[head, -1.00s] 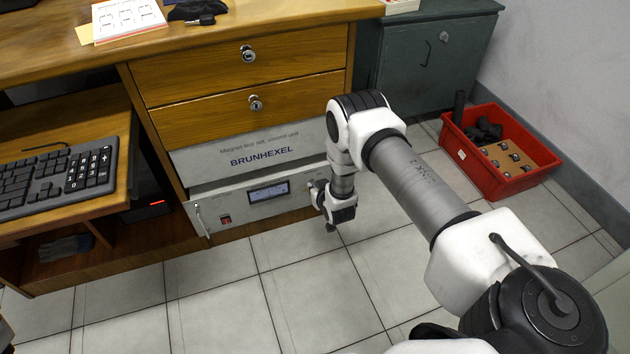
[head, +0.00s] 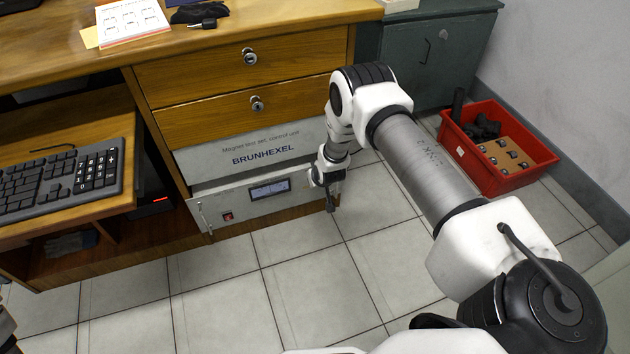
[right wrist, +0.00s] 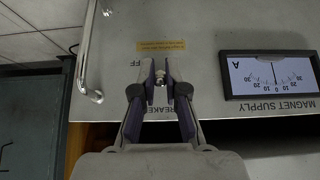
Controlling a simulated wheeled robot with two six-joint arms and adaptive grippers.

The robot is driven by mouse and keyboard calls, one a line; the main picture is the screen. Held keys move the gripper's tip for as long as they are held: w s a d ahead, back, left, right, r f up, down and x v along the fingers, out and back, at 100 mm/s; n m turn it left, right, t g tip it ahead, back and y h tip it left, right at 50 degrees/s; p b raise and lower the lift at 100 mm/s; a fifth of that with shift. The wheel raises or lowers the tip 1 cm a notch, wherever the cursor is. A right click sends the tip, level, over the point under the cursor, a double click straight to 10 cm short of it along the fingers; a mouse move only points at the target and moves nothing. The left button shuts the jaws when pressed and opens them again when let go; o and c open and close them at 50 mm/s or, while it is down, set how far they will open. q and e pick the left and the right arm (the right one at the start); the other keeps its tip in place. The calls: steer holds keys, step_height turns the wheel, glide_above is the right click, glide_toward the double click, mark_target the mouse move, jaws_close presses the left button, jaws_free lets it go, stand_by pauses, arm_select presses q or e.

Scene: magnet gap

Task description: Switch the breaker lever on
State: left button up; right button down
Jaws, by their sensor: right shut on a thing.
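The breaker lever (right wrist: 160,77) shows in the right wrist view as a small metal knob on the grey front panel (right wrist: 200,30). My right gripper (right wrist: 160,82) is shut on it, one dark finger on each side. The lever's tilt cannot be told. In the head view my right gripper (head: 312,178) is at the right end of the lower unit, where my wrist hides the lever.
A meter (right wrist: 270,75) marked MAGNET SUPPLY sits right of the lever, and a metal handle (right wrist: 88,50) left of it. In the head view the lower unit has a display (head: 270,189) and red switch (head: 228,216). A red crate (head: 515,180) stands right; the floor in front is clear.

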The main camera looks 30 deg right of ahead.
steer(key=c, duration=1.2)
jaws_free()
steer(key=v, duration=1.2)
